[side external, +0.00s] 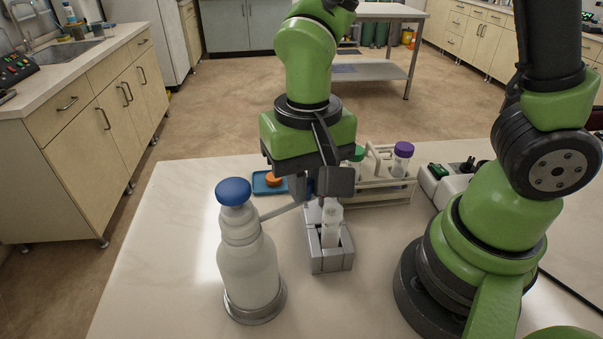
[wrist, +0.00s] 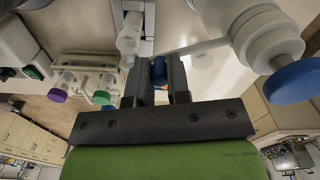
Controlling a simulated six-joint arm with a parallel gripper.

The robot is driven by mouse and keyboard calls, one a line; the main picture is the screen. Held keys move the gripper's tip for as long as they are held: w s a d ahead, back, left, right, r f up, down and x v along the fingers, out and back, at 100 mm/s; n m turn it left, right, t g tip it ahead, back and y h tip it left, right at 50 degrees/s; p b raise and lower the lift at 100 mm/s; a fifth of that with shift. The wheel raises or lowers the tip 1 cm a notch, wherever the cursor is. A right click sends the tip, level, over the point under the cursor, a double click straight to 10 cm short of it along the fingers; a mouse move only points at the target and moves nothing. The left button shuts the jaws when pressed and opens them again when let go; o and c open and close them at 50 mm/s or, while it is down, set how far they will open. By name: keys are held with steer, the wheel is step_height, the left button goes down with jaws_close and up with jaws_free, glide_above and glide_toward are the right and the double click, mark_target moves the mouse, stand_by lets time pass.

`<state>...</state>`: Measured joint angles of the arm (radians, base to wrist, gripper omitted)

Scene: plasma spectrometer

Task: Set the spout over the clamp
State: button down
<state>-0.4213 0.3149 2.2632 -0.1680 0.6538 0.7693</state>
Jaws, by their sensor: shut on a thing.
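A whitish dispenser bottle (side external: 247,265) with a blue cap stands upright at the left of the clamp. Its thin spout (side external: 279,212) reaches from the neck toward my gripper (side external: 316,190); it also shows in the wrist view (wrist: 196,47). The grey clamp (side external: 330,262) holds a pale, upright tube (side external: 331,227). My gripper is above the clamp's back part, its jaws shut on a small blue piece (wrist: 158,71) at the spout's end. Whether this piece belongs to the spout I cannot tell. The fingers hide the spout's tip. In the wrist view the tube (wrist: 130,37) lies just beyond the fingers.
A white rack (side external: 380,188) with green- and purple-capped tubes stands behind and right of the clamp. A blue tray (side external: 262,186) with an orange cap lies behind the bottle. White devices (side external: 445,185) stand right. The front-left counter is clear.

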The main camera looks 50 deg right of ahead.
steer(key=shift+s, duration=0.1)
stand_by(0.4)
steer(key=c, duration=1.1)
jaws_free()
step_height(320, 180, up, 10)
steer(key=s+d+r+t, duration=0.1)
steer(key=s+d+t, duration=0.1)
steer(key=s+d+r+n+t+y, duration=0.1)
steer(key=s+d+r+t, duration=0.1)
steer(key=s+d+r+t+y, duration=0.1)
steer(key=s+d+t, duration=0.1)
steer(key=t, duration=0.1)
steer(key=shift+s+d+r+n, duration=0.3)
steer(key=shift+d+r+n, duration=0.1)
